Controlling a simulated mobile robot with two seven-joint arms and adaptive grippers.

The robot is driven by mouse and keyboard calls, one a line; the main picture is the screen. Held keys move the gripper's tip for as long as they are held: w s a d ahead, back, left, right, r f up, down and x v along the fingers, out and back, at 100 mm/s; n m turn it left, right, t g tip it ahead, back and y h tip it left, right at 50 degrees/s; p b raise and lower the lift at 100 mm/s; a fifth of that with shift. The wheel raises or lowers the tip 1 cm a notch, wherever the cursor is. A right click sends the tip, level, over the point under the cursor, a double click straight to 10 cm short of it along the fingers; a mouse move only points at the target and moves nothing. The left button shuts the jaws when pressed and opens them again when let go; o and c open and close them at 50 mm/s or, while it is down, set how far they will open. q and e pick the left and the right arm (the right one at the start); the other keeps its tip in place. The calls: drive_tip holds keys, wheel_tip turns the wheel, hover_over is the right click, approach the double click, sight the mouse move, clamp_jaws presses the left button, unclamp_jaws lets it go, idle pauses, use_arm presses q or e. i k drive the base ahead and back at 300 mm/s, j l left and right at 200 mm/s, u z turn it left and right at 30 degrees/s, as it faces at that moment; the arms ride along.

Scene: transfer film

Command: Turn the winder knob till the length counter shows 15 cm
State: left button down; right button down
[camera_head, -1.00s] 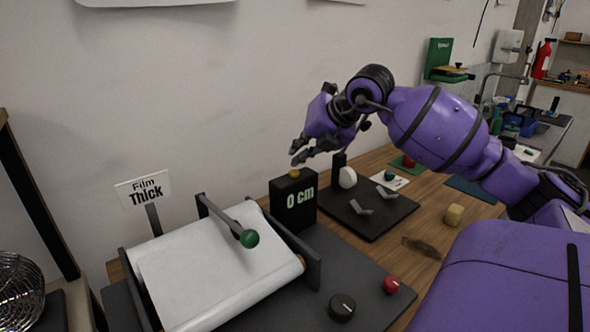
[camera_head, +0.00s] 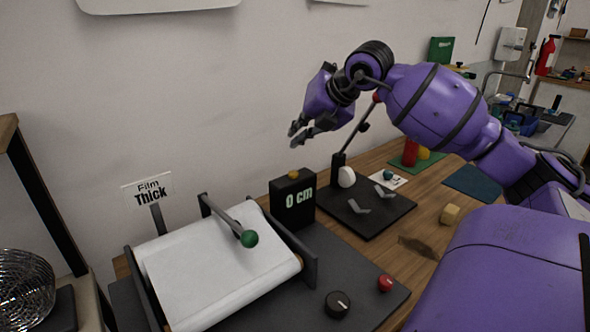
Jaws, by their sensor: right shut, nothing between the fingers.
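The length counter (camera_head: 293,203) is a black box that reads "0 cm", with a small orange button on top. A dark round knob (camera_head: 338,304) with a white pointer mark sits at the front of the grey base, beside a red button (camera_head: 385,284). A white film roll (camera_head: 218,268) lies in the winder frame, with a green-knobbed lever (camera_head: 249,239) over it. A sign behind reads "Film Thick" (camera_head: 153,189). My right gripper (camera_head: 294,136) is shut and empty, in the air above the counter and touching nothing. My left gripper is not in view.
A black plate (camera_head: 372,221) with a post, a white disc and grey clips is right of the counter. A yellowish block (camera_head: 450,214) lies on the wooden table. A wire-mesh object (camera_head: 24,289) is at the far left.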

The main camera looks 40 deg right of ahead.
sight(337, 302)
drive_tip(key=k, duration=1)
